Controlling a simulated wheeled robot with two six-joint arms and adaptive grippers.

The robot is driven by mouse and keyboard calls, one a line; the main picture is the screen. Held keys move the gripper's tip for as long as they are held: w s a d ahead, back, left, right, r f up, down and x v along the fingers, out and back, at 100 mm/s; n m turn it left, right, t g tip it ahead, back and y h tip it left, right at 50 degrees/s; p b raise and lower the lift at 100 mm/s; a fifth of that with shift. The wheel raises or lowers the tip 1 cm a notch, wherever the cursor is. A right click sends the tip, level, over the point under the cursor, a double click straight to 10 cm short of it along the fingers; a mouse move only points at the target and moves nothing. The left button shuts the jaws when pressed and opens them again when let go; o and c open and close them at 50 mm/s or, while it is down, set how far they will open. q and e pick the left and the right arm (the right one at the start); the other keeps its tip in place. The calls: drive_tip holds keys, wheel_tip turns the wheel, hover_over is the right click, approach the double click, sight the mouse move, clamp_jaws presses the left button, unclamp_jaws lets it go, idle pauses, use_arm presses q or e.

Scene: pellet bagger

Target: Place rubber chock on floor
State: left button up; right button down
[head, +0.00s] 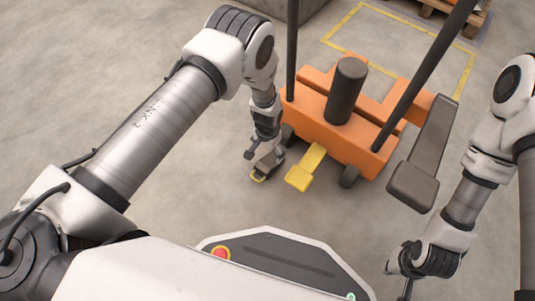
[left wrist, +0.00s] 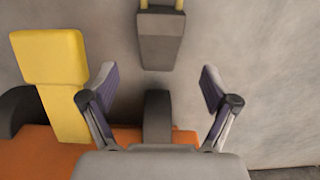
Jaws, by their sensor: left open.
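The rubber chock (left wrist: 161,40) is a dark grey wedge with yellow at its far end. In the left wrist view it appears to lie on the floor, just beyond the gap between my fingertips and in line with a dark wheel (left wrist: 157,115). My left gripper (left wrist: 158,82) is open with nothing between its fingers. In the head view my left gripper (head: 264,163) points down beside the orange truck, and only a bit of yellow of the chock (head: 258,179) shows clearly under it. My right gripper (head: 407,265) hangs at the lower right, its fingers too dark to judge.
The orange pallet truck (head: 335,128) stands just right of my left gripper, with a yellow pedal (head: 305,167) close by. A dark grey padded bar (head: 424,155) lies at its right side. Open concrete floor (head: 120,55) spreads to the left; yellow floor lines (head: 343,22) lie behind.

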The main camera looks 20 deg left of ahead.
use_arm(q)
drive_tip(key=s+a+r+n, duration=0.1)
drive_tip(key=s+a+r, duration=0.2)
drive_tip(key=s, duration=0.6)
drive_tip(key=s+a+r+n, duration=0.2)
drive_tip(key=s+a+r, duration=0.15)
drive_tip(key=s, duration=0.55)
drive_tip(key=s+a+r+n, duration=0.1)
drive_tip(key=s+a+r, duration=0.15)
drive_tip(key=s, duration=0.65)
wheel_tip(320, 180, up, 44)
drive_tip(key=p, duration=4.5)
drive_tip(key=shift+a, duration=0.4)
use_arm(e)
wheel_tip(320, 180, up, 46)
